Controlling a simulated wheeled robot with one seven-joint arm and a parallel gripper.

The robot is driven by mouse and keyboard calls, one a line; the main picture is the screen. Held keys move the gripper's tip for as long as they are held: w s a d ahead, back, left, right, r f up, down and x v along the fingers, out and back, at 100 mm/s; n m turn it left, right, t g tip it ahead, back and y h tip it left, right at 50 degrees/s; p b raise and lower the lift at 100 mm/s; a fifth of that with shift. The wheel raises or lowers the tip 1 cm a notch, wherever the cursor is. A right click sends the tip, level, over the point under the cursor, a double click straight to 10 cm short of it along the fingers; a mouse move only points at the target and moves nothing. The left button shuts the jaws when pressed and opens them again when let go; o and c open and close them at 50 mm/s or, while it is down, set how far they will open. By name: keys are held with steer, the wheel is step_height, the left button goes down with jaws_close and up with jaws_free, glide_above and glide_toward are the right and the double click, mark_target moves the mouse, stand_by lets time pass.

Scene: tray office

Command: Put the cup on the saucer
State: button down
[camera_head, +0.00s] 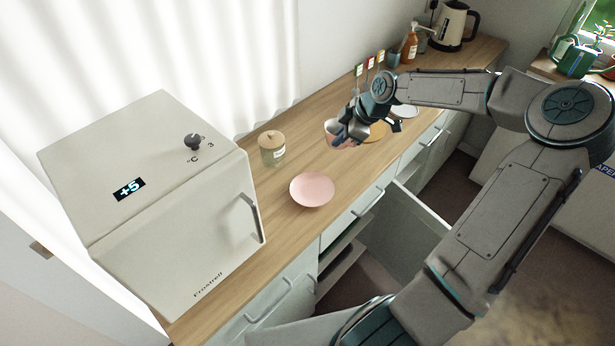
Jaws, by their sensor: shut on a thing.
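A pink saucer (312,189) lies on the wooden counter, right of the white fridge, and nothing stands on it. My gripper (344,137) is over the counter, behind and to the right of the saucer. It is shut on a pink cup (332,128), which is partly hidden by the fingers. The cup is apart from the saucer. I cannot tell whether the cup is clear of the counter or touching it.
A glass jar (272,150) with a wooden lid stands left of the saucer. A white fridge (165,200) fills the counter's near end. An orange-brown round item (377,132) and a pale plate (405,111) lie beyond my gripper. A drawer (405,235) is open below.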

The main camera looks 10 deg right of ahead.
steer(key=shift+w+a+f, duration=0.1)
steer(key=shift+w+a, duration=0.05)
steer(key=shift+w, duration=0.05)
steer(key=s+a+f, duration=0.2)
steer(key=a, duration=0.1)
steer(key=s+a+f, duration=0.2)
steer(key=a, duration=0.1)
steer(key=s+a+f+p, duration=0.1)
steer(key=s+a+f, duration=0.1)
steer(key=s+a, duration=0.1)
steer(key=shift+s+f, duration=0.1)
steer(key=shift+f, duration=2.2)
steer(key=c, duration=1.5)
jaws_free()
